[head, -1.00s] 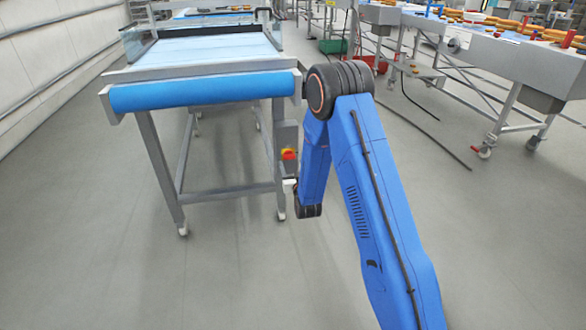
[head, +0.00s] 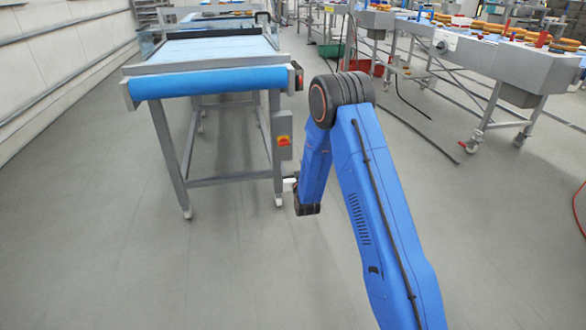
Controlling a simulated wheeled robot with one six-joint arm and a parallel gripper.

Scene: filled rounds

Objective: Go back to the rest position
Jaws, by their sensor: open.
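My blue arm rises from the bottom right, bends at a black elbow joint and folds down to a dark wrist joint. A small white part of my arm sticks out left of the wrist. My gripper's fingers do not show, and neither does anything held in them. The arm stands over open floor, in front and to the right of the conveyor's near end, and looks apart from it.
A line with round orange-brown goods (head: 511,33) stands at the right. Dark cables (head: 425,139) lie on the floor. Near floor is clear.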

